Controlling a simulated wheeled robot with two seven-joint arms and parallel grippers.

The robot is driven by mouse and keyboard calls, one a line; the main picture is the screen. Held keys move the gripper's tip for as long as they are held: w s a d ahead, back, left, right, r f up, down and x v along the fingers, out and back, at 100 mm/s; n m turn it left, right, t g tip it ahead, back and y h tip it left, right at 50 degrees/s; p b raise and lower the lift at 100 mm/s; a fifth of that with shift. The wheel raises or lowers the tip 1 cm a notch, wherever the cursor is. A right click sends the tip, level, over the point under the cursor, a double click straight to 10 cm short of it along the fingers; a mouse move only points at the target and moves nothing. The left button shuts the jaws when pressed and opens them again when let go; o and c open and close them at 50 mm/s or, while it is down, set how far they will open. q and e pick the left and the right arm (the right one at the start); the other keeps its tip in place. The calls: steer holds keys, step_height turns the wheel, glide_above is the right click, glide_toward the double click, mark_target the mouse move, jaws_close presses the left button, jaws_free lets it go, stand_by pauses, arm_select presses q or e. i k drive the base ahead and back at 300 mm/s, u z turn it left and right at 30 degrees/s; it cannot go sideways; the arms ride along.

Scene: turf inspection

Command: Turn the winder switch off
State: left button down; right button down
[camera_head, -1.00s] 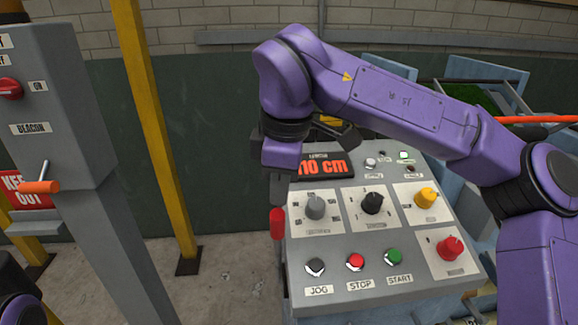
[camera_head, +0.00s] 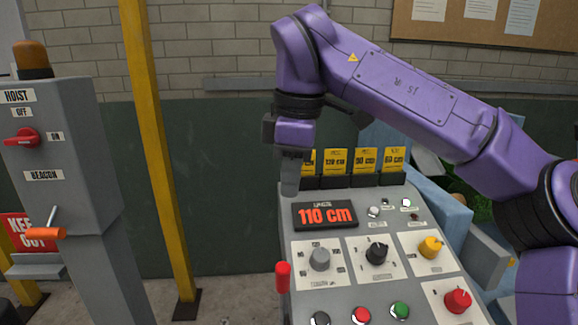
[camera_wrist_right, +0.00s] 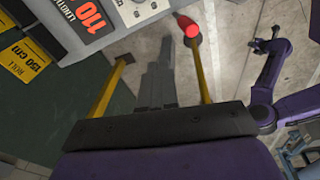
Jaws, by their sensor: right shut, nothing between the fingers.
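The grey control console (camera_head: 340,275) carries a grey knob (camera_head: 319,259), a black knob (camera_head: 376,253), a yellow knob (camera_head: 430,246) and a red knob (camera_head: 457,300). Their small labels are too small to read, so I cannot tell which is the winder switch. A red-tipped lever (camera_head: 283,276) stands at the console's left side; its red end also shows in the wrist view (camera_wrist_right: 188,27). My right gripper (camera_head: 289,192) is shut and empty, pointing down beside the display's upper left, above the lever.
A display (camera_head: 325,215) reads 110 cm, with yellow roll cards (camera_head: 365,161) behind it. JOG, STOP and START buttons line the front. At left, a grey post (camera_head: 65,150) has a red hoist switch (camera_head: 22,138) and an orange-handled crank (camera_head: 47,233). A yellow pole (camera_head: 155,150) stands between.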

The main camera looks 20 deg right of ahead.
mark_target(457, 301)
steer(key=k, duration=1)
